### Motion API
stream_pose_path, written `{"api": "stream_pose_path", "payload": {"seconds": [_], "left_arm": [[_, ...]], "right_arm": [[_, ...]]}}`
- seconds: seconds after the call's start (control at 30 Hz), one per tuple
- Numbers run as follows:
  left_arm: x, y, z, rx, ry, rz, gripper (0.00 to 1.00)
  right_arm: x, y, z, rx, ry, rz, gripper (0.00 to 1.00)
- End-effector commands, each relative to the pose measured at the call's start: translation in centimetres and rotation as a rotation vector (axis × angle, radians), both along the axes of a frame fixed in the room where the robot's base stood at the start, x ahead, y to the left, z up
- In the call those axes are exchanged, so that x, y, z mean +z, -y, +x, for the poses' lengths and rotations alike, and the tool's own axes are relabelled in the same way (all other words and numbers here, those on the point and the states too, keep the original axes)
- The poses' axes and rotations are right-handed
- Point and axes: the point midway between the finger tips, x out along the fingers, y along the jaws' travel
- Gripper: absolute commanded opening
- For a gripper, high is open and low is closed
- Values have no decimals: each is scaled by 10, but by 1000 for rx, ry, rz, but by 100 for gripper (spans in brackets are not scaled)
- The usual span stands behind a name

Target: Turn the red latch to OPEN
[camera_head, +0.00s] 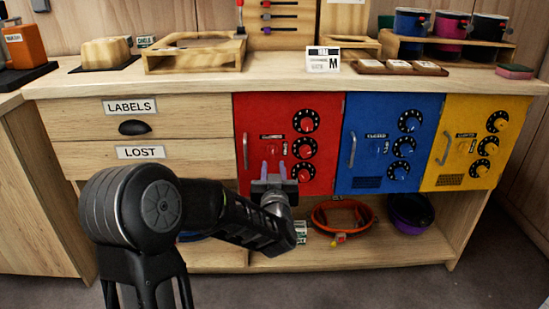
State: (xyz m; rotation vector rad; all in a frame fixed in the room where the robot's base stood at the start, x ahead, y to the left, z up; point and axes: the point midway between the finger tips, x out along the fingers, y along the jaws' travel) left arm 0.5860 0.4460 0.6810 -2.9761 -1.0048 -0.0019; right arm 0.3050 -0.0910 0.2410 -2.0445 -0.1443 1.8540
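The red locker door (256,112) is in the front of the cabinet, with a column of several black dials on its right side and a silver handle on its left edge. A small label (272,137) sits at mid-height on the door, too small to read. The red latch cannot be made out clearly; the area just below the label is close behind my fingertips. My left gripper (274,170) is in front of the lower middle of the red door, fingers pointing up and toward it. Its two fingers are apart with nothing seen between them. My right gripper is not in view.
A blue door (359,115) labelled CLOSED and a yellow door (457,113) stand to the right. Drawers marked LABELS (130,106) and LOST (140,152) are left. An orange bowl (318,219) sits on the shelf below. Wooden holders and pots fill the worktop's back.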

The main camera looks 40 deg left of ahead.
Motion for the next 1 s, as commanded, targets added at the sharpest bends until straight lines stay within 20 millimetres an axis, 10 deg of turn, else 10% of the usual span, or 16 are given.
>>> {"api": "stream_pose_path", "payload": {"seconds": [0.6,1.0], "left_arm": [[-2,-44,58,-1,-1,-1,30],[-1,-46,61,-1,-1,-1,24]], "right_arm": [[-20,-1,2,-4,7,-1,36],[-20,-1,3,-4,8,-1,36]]}}
